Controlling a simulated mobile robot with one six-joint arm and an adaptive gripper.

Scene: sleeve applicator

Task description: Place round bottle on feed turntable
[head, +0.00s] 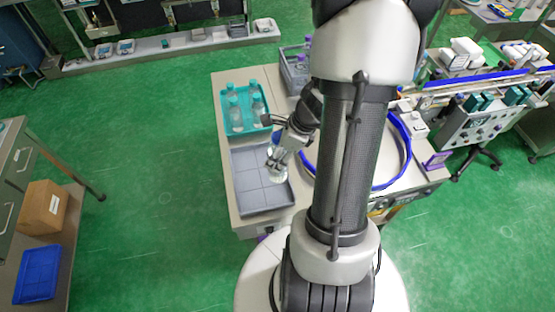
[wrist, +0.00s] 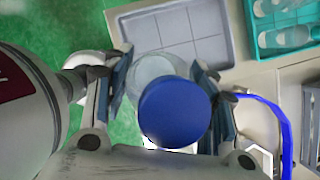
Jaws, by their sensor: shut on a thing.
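My gripper (wrist: 167,95) is shut on a round bottle, a clear body with a blue cap (wrist: 175,110), held between its two fingers. In the head view my gripper (head: 280,155) and the clear bottle (head: 275,173) are over the grey divided tray (head: 245,199) on the bench. The feed turntable (head: 405,175) is to the right, a pale disc with a blue rim, largely hidden behind my arm. Its blue rim also shows at the right of the wrist view (wrist: 275,106).
A teal tray (head: 228,125) with several teal-capped bottles stands behind the grey tray. A grey crate (head: 287,75) with purple-capped bottles is farther back. A conveyor machine (head: 480,122) stands at the right. Green floor is clear left of the bench.

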